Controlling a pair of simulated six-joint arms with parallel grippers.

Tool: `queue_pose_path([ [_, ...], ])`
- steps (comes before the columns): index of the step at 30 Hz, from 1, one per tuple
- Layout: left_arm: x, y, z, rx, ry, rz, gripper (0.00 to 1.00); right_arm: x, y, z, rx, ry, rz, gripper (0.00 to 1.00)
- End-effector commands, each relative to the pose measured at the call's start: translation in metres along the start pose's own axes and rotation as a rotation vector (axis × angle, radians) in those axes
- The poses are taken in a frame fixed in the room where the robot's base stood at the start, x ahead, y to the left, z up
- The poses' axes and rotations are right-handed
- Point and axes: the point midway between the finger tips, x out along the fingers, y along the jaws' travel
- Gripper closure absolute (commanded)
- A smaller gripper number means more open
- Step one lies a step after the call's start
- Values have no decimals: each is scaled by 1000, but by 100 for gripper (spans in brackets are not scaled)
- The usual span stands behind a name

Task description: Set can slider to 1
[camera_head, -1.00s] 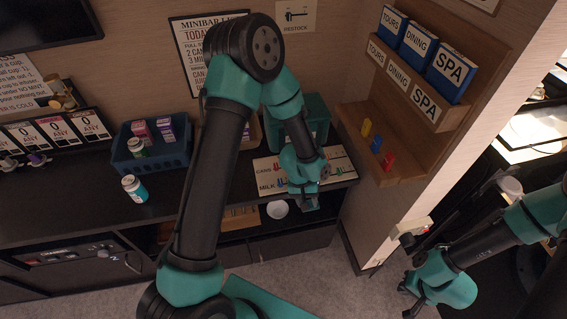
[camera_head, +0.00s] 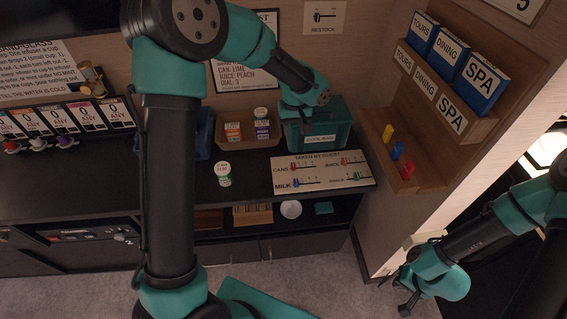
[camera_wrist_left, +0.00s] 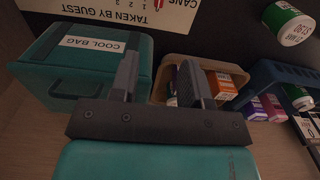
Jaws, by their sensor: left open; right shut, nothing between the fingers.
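The white "taken by guest" board (camera_head: 335,182) lies on the dark counter and has several coloured sliders. The cans slider (camera_head: 293,164) is a red peg near the left end of the CANS row; its exact number is too small to read. Part of the board (camera_wrist_left: 125,14) shows upside down in the left wrist view. My left gripper (camera_head: 300,112) is over the front of the green cool bag, behind the board. In the left wrist view the gripper (camera_wrist_left: 158,85) has its fingers apart, with nothing seen held. My right gripper (camera_head: 406,298) is low at the right, far from the board.
The cool bag (camera_head: 318,122) stands behind the board, beside a tan bin (camera_head: 247,143) with cartons. A can (camera_head: 223,172) stands on the counter left of the board. A wooden shelf (camera_head: 425,165) with coloured pegs rises at the right.

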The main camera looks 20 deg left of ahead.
Motion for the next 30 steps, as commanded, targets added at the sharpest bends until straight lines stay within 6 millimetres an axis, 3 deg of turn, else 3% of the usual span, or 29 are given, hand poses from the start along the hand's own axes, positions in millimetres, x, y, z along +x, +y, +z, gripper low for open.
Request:
queue_pose_path([
  [14, 9, 0, 0, 1, -2, -1, 57, 0, 0, 0, 1, 0, 0, 100],
  [30, 93, 0, 1, 1, -5, -2, 57, 0, 0, 0, 1, 0, 0, 100],
])
